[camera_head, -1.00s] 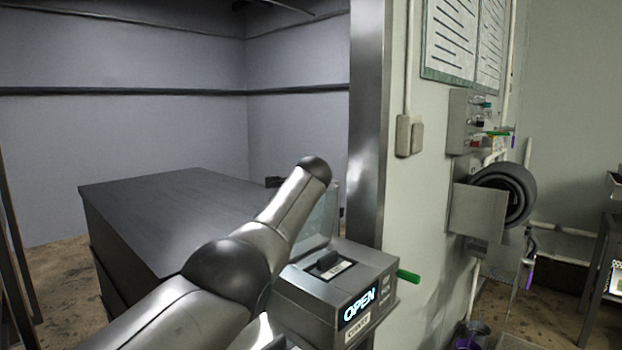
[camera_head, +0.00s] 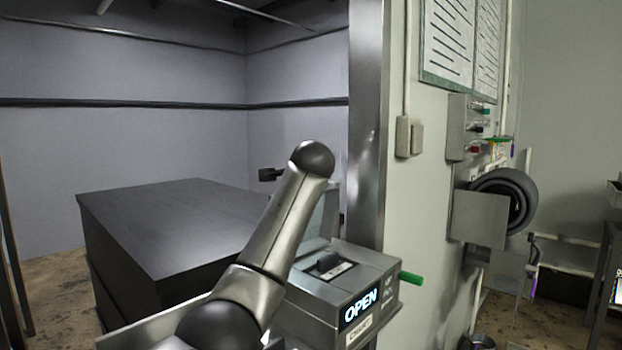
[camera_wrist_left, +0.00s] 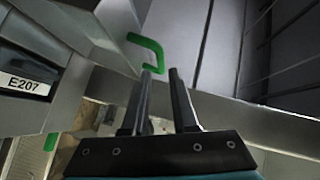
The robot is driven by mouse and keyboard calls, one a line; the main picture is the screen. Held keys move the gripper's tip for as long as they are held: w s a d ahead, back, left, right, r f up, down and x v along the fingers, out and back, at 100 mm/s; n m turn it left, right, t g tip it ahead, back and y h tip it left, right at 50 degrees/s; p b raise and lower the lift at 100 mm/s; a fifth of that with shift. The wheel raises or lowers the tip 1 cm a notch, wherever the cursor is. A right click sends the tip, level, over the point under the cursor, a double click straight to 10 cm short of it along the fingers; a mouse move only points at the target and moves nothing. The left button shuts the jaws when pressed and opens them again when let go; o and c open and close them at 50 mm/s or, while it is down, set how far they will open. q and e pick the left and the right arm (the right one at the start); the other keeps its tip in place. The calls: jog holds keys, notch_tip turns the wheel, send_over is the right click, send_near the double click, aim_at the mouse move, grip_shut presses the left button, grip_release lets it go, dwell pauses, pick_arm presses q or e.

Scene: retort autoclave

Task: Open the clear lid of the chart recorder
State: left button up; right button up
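The chart recorder (camera_head: 375,272) is a grey box with a lit OPEN display and a dark slotted top. Its clear lid (camera_head: 325,215) appears as a pale see-through panel standing up behind the box, partly hidden by my left arm. A green handle (camera_head: 411,278) sticks out on the box's right side. In the left wrist view my left gripper (camera_wrist_left: 162,72) has its two fingers apart. A green bracket-shaped handle (camera_wrist_left: 150,45) is just beyond the fingertips; I cannot tell whether they touch it. My right gripper is not in view.
A dark cabinet (camera_head: 170,225) stands behind my left arm. A metal post (camera_head: 368,130) and wall with a switch box (camera_head: 409,136) rise behind the recorder. A roll holder (camera_head: 485,210) is on the wall at right. An E207 label (camera_wrist_left: 22,86) shows in the wrist view.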

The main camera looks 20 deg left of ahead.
pick_arm(q)
jog(key=b+v, duration=0.2)
jog(key=v, duration=0.6)
jog(key=shift+s+d+b, duration=0.2)
jog(key=shift+s+b, duration=0.15)
jog(key=shift+b, duration=0.05)
